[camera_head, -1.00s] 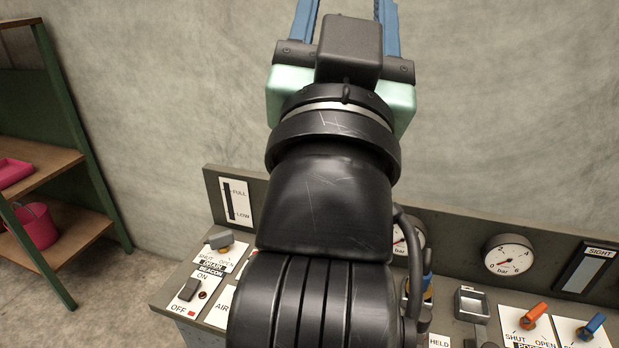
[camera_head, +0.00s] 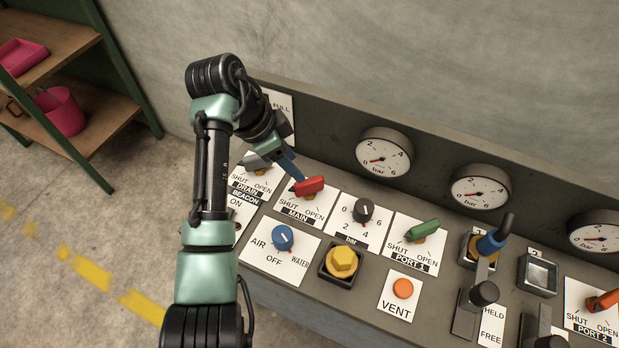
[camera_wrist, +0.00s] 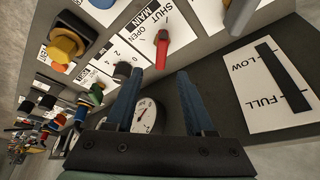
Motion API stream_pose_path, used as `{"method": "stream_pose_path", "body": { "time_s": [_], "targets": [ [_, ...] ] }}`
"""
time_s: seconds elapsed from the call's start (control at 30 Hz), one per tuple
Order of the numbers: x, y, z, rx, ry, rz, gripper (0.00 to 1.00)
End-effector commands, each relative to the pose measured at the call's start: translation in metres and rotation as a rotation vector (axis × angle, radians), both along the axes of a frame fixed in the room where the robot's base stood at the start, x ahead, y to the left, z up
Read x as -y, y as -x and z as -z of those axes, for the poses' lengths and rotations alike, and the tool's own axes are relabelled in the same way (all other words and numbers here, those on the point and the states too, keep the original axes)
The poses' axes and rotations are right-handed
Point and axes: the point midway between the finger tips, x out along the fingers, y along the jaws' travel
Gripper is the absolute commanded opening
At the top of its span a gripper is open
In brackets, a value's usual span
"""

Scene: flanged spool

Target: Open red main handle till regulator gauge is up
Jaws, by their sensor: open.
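The red main handle (camera_head: 309,187) stands on a white plate marked SHUT, OPEN and MAIN. My gripper (camera_head: 292,168) is close behind it, with blue fingers pointing down toward it. In the wrist view the red handle (camera_wrist: 162,50) lies just ahead of the fingertips, roughly in line with the gap between my open, empty fingers (camera_wrist: 159,74). I cannot tell whether a finger touches it. A round gauge (camera_head: 384,152) behind the black bar knob (camera_head: 363,211) has its needle near 0. That gauge (camera_wrist: 147,113) also shows between the fingers in the wrist view.
The drain lever (camera_head: 258,160) is left of the main handle, partly behind my arm. The blue air/water knob (camera_head: 284,238), yellow knob (camera_head: 341,261) and green port 1 handle (camera_head: 422,230) are nearby. The upright back panel (camera_head: 330,120) rises close behind my gripper.

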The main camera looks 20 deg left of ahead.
Motion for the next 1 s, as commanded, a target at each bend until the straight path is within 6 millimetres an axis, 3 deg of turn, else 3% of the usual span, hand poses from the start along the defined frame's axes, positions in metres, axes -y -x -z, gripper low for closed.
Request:
{"method": "stream_pose_path", "body": {
  "time_s": [0.2, 0.43, 0.87, 1.0],
  "targets": [
    [0.015, -0.011, 0.044, -0.004, 0.001, 0.001, 0.54],
    [0.024, -0.022, 0.076, -0.001, 0.0, -0.001, 0.54],
    [0.027, -0.025, 0.087, 0.001, -0.001, -0.002, 0.54],
    [0.027, -0.025, 0.087, 0.001, -0.001, -0.002, 0.32]
  ]
}}
